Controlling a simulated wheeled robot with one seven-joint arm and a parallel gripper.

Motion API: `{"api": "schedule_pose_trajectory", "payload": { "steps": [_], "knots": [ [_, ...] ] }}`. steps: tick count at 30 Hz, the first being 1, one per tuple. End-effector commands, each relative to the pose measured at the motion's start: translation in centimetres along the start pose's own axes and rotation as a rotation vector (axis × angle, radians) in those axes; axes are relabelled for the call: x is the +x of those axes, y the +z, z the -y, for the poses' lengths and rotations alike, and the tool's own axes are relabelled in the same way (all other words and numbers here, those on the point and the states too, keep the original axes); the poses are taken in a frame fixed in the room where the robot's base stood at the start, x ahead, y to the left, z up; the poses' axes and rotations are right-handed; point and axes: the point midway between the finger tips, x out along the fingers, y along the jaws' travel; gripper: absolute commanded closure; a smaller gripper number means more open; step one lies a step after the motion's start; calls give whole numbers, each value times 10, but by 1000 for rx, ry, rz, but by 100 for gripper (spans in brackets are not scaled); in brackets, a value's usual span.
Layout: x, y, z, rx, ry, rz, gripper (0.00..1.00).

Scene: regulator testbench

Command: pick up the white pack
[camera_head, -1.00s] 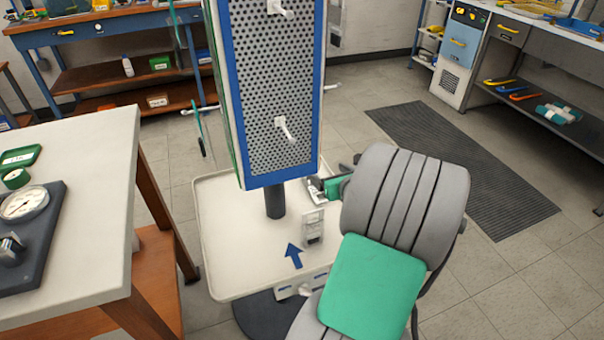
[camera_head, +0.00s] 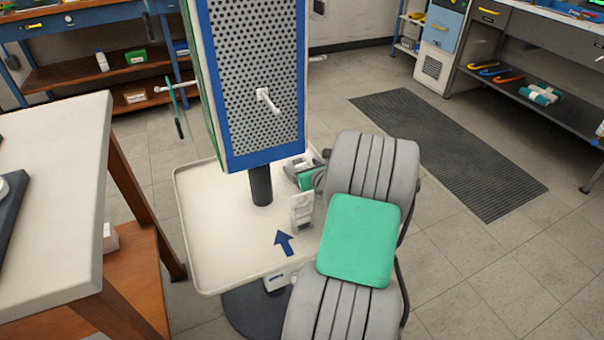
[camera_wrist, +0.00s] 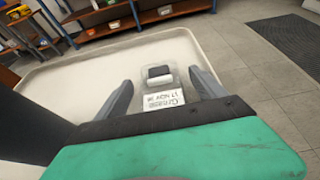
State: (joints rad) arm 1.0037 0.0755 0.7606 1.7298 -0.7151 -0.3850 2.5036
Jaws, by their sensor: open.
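The white pack (camera_head: 302,212) stands on the pale tray (camera_head: 215,250) at the foot of the perforated stand, near the tray's right side. In the wrist view the pack (camera_wrist: 163,98) has a dark patch and a printed label, and shows between my two fingers. My gripper (camera_wrist: 160,78) is open, with one dark finger to each side of the pack and a gap to both. I cannot tell how far above or behind the pack the fingertips are. In the head view my arm partly hides the gripper just behind the pack.
The perforated panel stand (camera_head: 255,90) rises on a dark post from the tray, left of the pack, with a white hook facing out. A white-topped bench (camera_head: 60,190) stands at left. Shelves line the back. The floor with a dark mat (camera_head: 440,150) is clear at right.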

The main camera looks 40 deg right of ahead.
Motion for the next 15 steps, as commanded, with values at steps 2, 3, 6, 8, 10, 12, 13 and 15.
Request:
{"api": "schedule_pose_trajectory", "payload": {
  "steps": [2,3,6,8,10,12,13,15],
  "knots": [
    [6,0,0,0,0,0,20],
    [6,0,0,1,0,0,20],
    [5,1,0,1,-1,0,20],
    [5,1,0,1,0,0,21],
    [5,1,0,1,0,0,27],
    [5,1,0,1,0,0,32],
    [5,1,0,1,0,0,35],
    [5,1,0,1,0,0,40]
  ]
}}
